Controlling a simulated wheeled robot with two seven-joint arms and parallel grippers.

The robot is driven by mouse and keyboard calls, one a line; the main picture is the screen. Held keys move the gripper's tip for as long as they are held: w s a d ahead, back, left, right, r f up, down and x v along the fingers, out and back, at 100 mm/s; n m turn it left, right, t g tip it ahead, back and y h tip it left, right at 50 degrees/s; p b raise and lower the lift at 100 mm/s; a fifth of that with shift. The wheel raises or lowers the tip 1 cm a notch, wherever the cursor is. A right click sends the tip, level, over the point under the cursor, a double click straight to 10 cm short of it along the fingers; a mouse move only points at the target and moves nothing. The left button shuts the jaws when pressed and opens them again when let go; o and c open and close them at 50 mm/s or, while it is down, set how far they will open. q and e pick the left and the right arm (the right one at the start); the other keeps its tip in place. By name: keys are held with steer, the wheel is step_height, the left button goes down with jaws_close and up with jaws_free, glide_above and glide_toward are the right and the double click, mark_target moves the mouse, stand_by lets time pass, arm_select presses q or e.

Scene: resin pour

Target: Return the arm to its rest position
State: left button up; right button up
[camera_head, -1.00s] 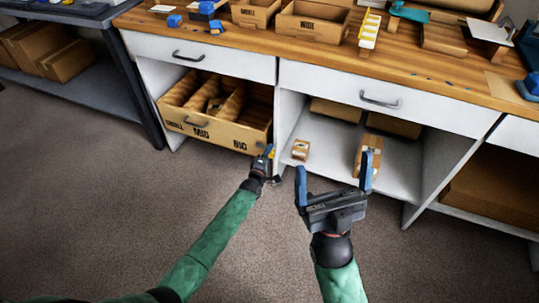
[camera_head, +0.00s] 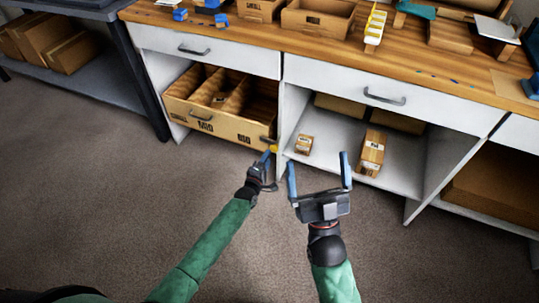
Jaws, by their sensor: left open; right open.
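My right gripper (camera_head: 318,178) is open and empty, its blue fingers pointing toward the cabinet. It is in front of the open shelf and apart from the boxes there. My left gripper (camera_head: 268,170) is at the lower right corner of the wooden drawer box, seen nearly edge-on. Its jaws show nothing held, and whether it touches the drawer box cannot be told. Both green-sleeved arms come in from the bottom of the picture.
The wooden drawer box (camera_head: 212,124) with compartments sits pulled out of the cabinet. A small box (camera_head: 304,145) and a taller box (camera_head: 371,152) stand on the white shelf. The wooden worktop (camera_head: 440,66) holds trays and tools. The carpet (camera_head: 120,220) in front is clear.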

arm_select(q)
steer(key=shift+s+a, duration=0.15)
steer(key=shift+s, duration=0.25)
arm_select(e)
steer(key=shift+w+a+f, duration=0.1)
steer(key=shift+w+f, duration=0.2)
steer(key=shift+f, duration=0.25)
